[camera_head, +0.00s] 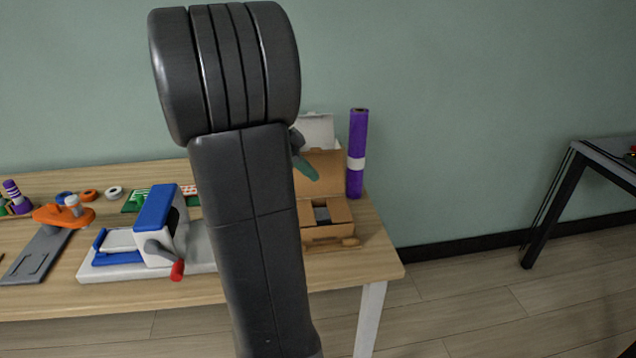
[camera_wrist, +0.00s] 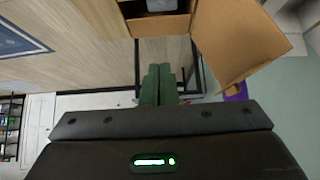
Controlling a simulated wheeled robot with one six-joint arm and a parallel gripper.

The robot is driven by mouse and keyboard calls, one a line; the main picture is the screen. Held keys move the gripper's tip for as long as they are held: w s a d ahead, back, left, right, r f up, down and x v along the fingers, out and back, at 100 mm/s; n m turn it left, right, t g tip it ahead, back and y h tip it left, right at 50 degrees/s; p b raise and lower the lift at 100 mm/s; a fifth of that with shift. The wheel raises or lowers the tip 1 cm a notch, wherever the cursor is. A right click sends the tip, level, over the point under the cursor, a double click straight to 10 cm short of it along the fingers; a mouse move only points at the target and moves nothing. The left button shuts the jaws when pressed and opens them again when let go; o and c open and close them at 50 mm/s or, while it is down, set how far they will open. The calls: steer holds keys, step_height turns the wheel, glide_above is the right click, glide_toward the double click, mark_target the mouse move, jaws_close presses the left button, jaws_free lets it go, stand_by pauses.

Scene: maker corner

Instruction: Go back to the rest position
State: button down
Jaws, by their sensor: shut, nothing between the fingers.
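My gripper (camera_wrist: 159,84) shows in the wrist view with its two green fingers together and nothing between them. In the head view its green fingertips (camera_head: 307,169) show just right of my dark arm, in front of the raised flap of an open cardboard box (camera_head: 330,232). The rest of the gripper is hidden behind my arm. In the wrist view the box (camera_wrist: 158,25) is at the top, apart from the fingertips, with a large flap at the right. A grey item (camera_head: 322,214) lies in the box.
A purple roll (camera_head: 357,150) stands upright at the table's back right. A blue and white machine with a red-tipped crank (camera_head: 160,225) stands left of my arm. An orange tool (camera_head: 62,214), tape rolls and a green board lie farther left. Floor right of the table (camera_head: 386,271) is clear.

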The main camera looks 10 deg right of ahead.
steer(key=v, duration=0.5)
steer(key=shift+a+f, duration=0.1)
steer(key=shift+a, duration=0.15)
